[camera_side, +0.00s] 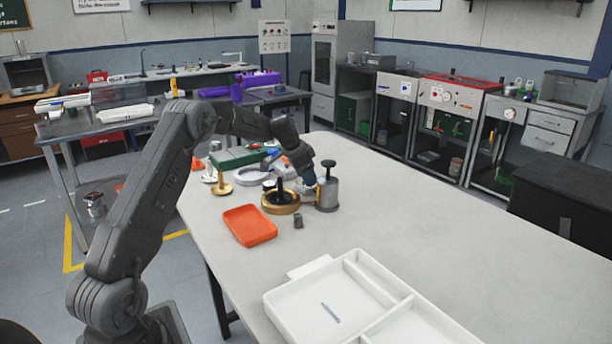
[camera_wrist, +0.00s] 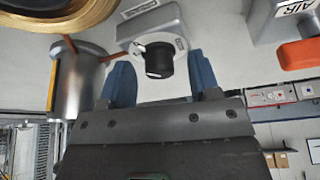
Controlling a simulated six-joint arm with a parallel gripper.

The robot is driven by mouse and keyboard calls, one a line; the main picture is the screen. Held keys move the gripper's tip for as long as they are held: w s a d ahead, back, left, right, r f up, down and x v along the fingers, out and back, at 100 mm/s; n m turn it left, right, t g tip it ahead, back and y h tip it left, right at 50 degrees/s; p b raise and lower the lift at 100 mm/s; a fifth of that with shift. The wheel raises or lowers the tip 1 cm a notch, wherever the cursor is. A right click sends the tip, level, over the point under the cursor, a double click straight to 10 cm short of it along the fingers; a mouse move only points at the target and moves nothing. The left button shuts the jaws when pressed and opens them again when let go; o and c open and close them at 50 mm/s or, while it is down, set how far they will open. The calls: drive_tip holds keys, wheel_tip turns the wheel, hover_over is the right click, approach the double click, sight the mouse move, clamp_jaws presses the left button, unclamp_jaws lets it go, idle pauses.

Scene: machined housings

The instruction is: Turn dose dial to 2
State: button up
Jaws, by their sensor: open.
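In the wrist view, the dose dial (camera_wrist: 158,62) looks like a black knob on a white round plate, set on a grey housing (camera_wrist: 150,22). My gripper (camera_wrist: 161,76) is open. Its two blue fingers show on the left and right of the knob with a gap on each side. I cannot tell how deep the fingers reach around it. No number on the dial is readable. In the side view my gripper (camera_side: 308,184) is low over the table among the parts, and the dial is hidden or too small to tell.
A metal cylinder (camera_wrist: 88,85) is close on the left in the wrist view; in the side view a grey, black-topped canister (camera_side: 328,192) stands beside my gripper. A brass ring (camera_side: 279,206), orange tray (camera_side: 250,226) and white divided tray (camera_side: 285,302) are nearby. The table's right side is clear.

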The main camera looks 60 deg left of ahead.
drive_tip(key=c, duration=0.9)
drive_tip(key=shift+d+n+y, duration=0.1)
drive_tip(key=shift+n+y, duration=0.8)
drive_tip(key=shift+n, duration=1.4)
drive_tip(key=shift+c, duration=0.2)
drive_tip(key=o, duration=0.9)
drive_tip(key=shift+o, duration=0.2)
drive_tip(key=a+v, duration=0.1)
drive_tip(key=v, duration=1.2)
drive_tip(key=shift+s+d+r, duration=0.2)
drive_tip(key=shift+d+r, duration=0.2)
drive_tip(key=shift+d, duration=0.1)
